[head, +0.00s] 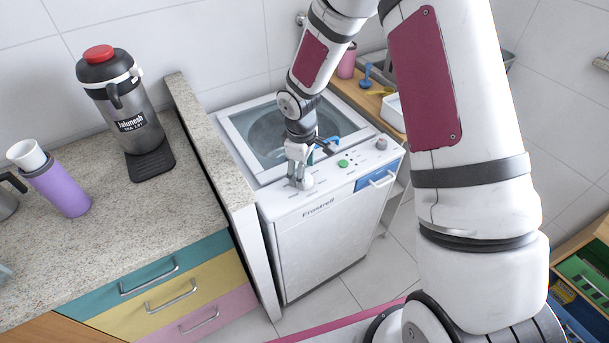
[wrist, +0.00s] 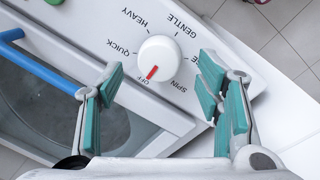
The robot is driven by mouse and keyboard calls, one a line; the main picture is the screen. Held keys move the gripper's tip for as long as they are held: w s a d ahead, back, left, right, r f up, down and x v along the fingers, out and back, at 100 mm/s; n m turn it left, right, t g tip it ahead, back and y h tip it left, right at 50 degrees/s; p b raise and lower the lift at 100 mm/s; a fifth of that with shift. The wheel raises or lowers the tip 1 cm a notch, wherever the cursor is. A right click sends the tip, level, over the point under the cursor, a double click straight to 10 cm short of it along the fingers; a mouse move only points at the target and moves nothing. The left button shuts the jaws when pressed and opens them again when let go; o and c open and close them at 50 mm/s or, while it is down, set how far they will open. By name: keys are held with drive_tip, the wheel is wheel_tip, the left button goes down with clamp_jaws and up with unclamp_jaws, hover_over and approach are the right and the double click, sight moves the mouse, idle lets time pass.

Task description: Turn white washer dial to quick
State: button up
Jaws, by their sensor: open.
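The white dial (wrist: 158,60) sits on the washer's control panel in the wrist view. Its red mark is at OFF. QUICK is printed to the left of the dial, HEAVY and GENTLE above, SPIN at lower right; another label is partly hidden by the right finger. My gripper (wrist: 160,80) is open, with one teal-padded finger on each side of the dial and visible gaps to it. In the head view my gripper (head: 300,178) is over the left part of the panel of the white washer (head: 322,245).
A green button (head: 343,163) and a grey knob (head: 381,143) are farther right on the panel. A blue bar (wrist: 42,66) crosses over the glass lid at left in the wrist view. The granite counter (head: 90,245) borders the washer's left side.

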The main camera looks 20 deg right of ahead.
drive_tip(key=shift+w+d+f, duration=0.1)
drive_tip(key=shift+f, duration=1.35)
drive_tip(key=c, duration=1.2)
drive_tip(key=m+b, duration=0.1)
drive_tip(key=m, duration=0.4)
drive_tip(key=shift+m, duration=0.4)
drive_tip(key=m+g+b, duration=0.1)
drive_tip(key=m, duration=0.4)
drive_tip(key=shift+w+m, duration=0.1)
drive_tip(key=shift+m, duration=0.3)
